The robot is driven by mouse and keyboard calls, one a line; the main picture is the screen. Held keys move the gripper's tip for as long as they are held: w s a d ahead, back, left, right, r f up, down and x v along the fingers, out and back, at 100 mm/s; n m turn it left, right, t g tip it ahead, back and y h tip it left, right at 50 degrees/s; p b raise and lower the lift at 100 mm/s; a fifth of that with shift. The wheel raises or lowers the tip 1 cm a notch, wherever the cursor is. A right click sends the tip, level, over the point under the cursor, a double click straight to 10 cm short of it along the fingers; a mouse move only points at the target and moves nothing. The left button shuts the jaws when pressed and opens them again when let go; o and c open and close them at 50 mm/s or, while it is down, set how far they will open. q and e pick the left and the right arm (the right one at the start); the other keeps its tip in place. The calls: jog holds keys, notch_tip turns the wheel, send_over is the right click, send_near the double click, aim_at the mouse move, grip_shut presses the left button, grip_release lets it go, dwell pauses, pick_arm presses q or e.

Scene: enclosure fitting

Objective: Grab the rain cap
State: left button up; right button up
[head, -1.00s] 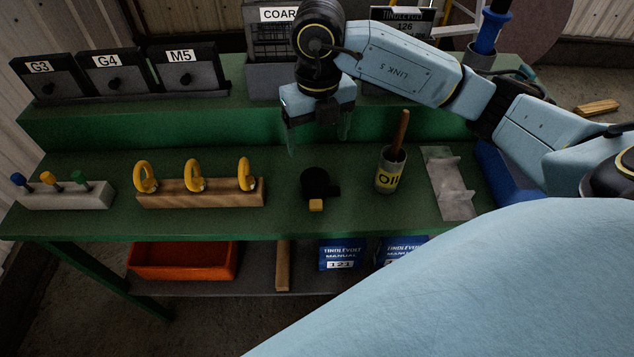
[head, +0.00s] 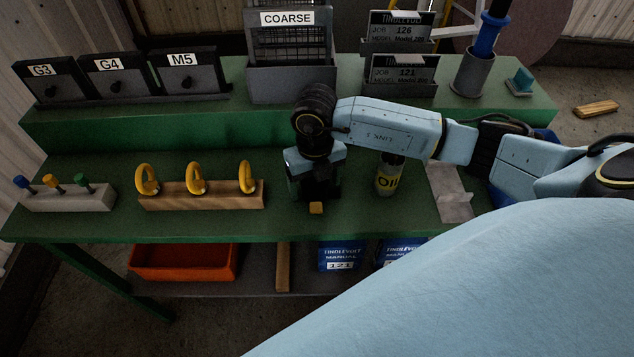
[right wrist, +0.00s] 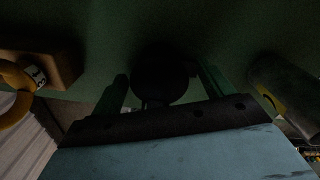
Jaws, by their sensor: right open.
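A dark round piece, which looks like the rain cap (right wrist: 160,72), stands on the green bench. In the right wrist view it sits between the two fingers of my right gripper (right wrist: 163,84), which is open, with one finger on each side. Whether the fingers touch it is too dark to tell. In the head view my right gripper (head: 315,188) points down over the dark piece and hides most of it. My left gripper is not in view.
A wooden rack with yellow rings (head: 200,199) stands to the left. The oil tin (head: 388,180) stands close on the right, partly behind my arm. A grey tray (head: 455,205) lies further right. The raised shelf (head: 200,130) is behind.

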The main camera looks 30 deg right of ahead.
jog(key=c, duration=1.3)
jog(key=shift+o, duration=0.2)
